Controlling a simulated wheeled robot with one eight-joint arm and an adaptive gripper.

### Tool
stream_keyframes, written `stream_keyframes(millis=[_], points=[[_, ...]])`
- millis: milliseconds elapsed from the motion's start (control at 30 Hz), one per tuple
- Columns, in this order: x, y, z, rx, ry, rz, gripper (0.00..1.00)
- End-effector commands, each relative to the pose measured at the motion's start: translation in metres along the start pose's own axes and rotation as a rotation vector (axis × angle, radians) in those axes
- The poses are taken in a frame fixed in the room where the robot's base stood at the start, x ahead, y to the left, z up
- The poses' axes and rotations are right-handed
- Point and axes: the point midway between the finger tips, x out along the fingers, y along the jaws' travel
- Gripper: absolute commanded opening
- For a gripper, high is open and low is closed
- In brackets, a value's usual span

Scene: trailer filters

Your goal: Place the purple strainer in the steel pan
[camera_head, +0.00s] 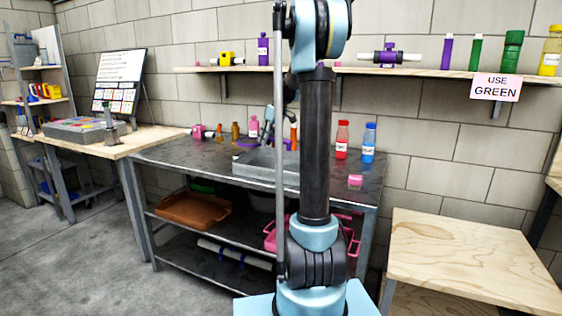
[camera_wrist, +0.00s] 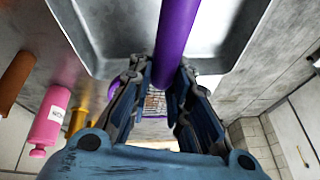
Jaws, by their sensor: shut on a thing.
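The purple strainer's thick handle (camera_wrist: 176,40) runs between the fingers of my gripper (camera_wrist: 158,88), which is shut on it. Part of its purple rim and mesh shows behind the fingers in the wrist view. In the head view a bit of the purple strainer (camera_head: 246,143) shows left of my gripper, the rest hidden by the arm. The steel pan (camera_wrist: 95,45) is a grey rectangular tray under the handle; it stands on the dark workbench in the head view (camera_head: 258,166). I cannot tell whether the strainer touches the pan.
A pink bottle (camera_head: 254,127), a red bottle (camera_head: 342,140) and a blue bottle (camera_head: 368,142) stand at the bench's back. A pink block (camera_head: 355,181) lies right of the pan. A wall shelf (camera_head: 400,71) with bottles runs above. A wooden table (camera_head: 470,255) stands at right.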

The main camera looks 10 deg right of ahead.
Motion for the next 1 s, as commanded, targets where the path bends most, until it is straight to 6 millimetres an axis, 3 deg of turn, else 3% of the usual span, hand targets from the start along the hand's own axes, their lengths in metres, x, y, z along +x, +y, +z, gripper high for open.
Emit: stream_keyframes(millis=[133, 333, 467, 800, 1000], points=[[-0.009, 0.003, 0.001, -0.005, -0.001, -0.001, 0.0], [-0.047, -0.002, -0.003, -0.067, -0.01, -0.019, 0.0], [-0.059, -0.004, -0.004, -0.094, -0.013, -0.026, 0.0], [-0.017, 0.002, 0.014, -0.1, -0.014, -0.028, 0.0], [-0.007, 0.004, 0.018, -0.1, -0.014, -0.028, 0.0]])
